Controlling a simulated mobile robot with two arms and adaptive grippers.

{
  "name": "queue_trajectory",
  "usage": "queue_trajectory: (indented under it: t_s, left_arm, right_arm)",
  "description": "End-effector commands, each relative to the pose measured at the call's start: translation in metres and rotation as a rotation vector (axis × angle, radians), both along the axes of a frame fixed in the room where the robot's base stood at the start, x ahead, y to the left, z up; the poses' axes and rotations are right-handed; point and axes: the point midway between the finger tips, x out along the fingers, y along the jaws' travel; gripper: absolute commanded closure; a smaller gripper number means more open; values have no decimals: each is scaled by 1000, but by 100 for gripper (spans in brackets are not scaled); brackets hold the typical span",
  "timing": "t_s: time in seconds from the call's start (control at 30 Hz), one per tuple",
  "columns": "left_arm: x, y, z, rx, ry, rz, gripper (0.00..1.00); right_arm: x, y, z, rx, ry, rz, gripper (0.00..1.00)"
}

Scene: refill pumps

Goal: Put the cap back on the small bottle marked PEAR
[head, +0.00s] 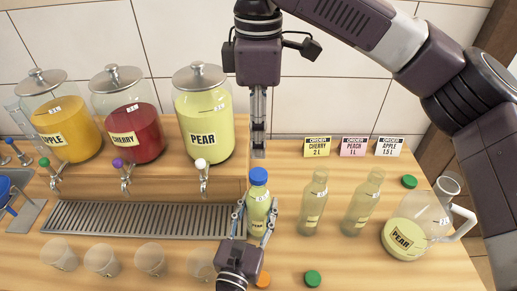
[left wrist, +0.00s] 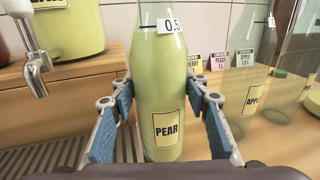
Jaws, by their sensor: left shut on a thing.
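The small bottle marked PEAR (head: 257,212) stands upright on the wooden table, full of pale green liquid. It also fills the middle of the left wrist view (left wrist: 163,95), with a 0.5 tag; its top is cut off there. A blue cap (head: 258,176) sits at the top of the bottle in the head view; whether it is screwed down I cannot tell. My left gripper (head: 255,222) is shut around the bottle's body, and its pads (left wrist: 165,105) flank it. My right gripper (head: 258,152) points straight down just above the cap; its finger spacing is unclear.
Two small bottles (head: 313,205) (head: 362,205) and a glass jug (head: 412,225) stand to the right. Loose green caps (head: 409,181) (head: 313,278) and an orange cap (head: 263,279) lie on the table. Dispensers (head: 203,115), a drip tray (head: 140,220) and glasses (head: 150,260) are left.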

Motion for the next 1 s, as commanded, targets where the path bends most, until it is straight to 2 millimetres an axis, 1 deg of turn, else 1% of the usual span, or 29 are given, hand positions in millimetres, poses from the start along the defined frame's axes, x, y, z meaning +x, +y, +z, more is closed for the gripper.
queue_trajectory:
  t_s: [0.03, 0.13, 0.47, 0.5, 0.63, 0.67, 0.9, 1.0]
  left_arm:
    - [0, 0, 0, 0, -1, 0, 100]
    - [0, 0, 0, 0, 0, 0, 100]
    - [0, 0, 0, 0, -1, 0, 100]
    - [0, 0, 0, 0, -1, 0, 53]
    - [0, 0, 0, 0, 0, 0, 39]
    - [0, 0, 0, 0, 0, 0, 37]
    - [0, 0, 0, 0, 0, 0, 37]
    - [-4, 1, -1, 2, 1, 0, 37]
  right_arm:
    - [0, 0, 7, 1, -1, 0, 53]
    - [0, 0, 14, 0, 0, -1, 53]
    - [0, 0, 17, 0, 1, 0, 53]
    - [0, 0, 17, 0, 1, 0, 53]
    - [0, 0, 17, 0, 1, 0, 53]
    - [0, 0, 17, 0, 1, 0, 53]
    - [0, 0, 16, 0, 1, 0, 53]
    - [0, 0, 16, 0, 1, 0, 53]
